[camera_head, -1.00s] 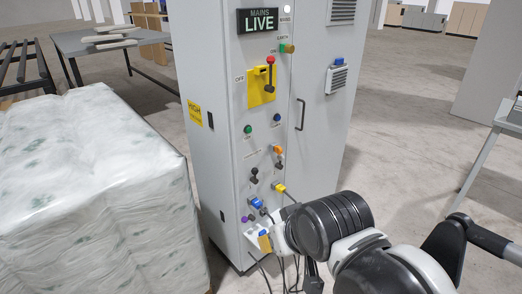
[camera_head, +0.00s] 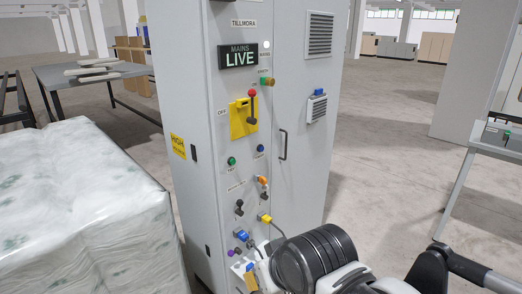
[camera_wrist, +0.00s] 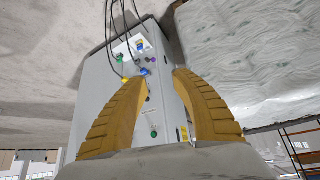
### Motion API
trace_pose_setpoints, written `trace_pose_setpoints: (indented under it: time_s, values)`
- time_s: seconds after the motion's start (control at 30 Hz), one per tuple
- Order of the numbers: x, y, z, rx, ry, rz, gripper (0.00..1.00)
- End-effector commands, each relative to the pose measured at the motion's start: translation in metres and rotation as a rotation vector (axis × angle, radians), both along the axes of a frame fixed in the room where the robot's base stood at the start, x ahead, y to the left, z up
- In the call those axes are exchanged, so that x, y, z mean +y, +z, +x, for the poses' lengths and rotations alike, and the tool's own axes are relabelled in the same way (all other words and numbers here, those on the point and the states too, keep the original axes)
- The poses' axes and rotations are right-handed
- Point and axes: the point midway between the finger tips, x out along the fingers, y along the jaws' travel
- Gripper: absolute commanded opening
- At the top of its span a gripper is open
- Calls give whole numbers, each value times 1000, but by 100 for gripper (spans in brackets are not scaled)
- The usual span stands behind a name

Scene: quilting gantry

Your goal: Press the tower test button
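The grey tower cabinet (camera_head: 212,215) stands upright in the middle of the head view. Its front has a green button (camera_head: 231,161) with a small label below that I cannot read surely, and a blue button (camera_head: 260,149) to its right. A green button also shows low in the wrist view (camera_wrist: 154,134), where the cabinet looks upside down. My gripper's yellow fingers (camera_wrist: 162,76) are apart with nothing held between them.
The panel also carries a MAINS LIVE display (camera_head: 239,54), a red-knobbed lever on a yellow plate (camera_head: 243,121), several small switches and a plugged cable (camera_head: 272,222). A wrapped pallet (camera_head: 80,215) stands close on the left. Floor to the right is partly clear before a side table (camera_head: 495,150).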

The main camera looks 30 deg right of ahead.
Motion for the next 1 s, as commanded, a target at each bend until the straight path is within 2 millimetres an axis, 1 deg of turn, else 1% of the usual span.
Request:
trace_pose_setpoints:
  time_s: [0.03,0.1,1.0]
  values:
    - [0,0,0,0,0,0,18]
    - [0,0,0,0,0,0,0]
    - [0,0,0,0,0,0,0]
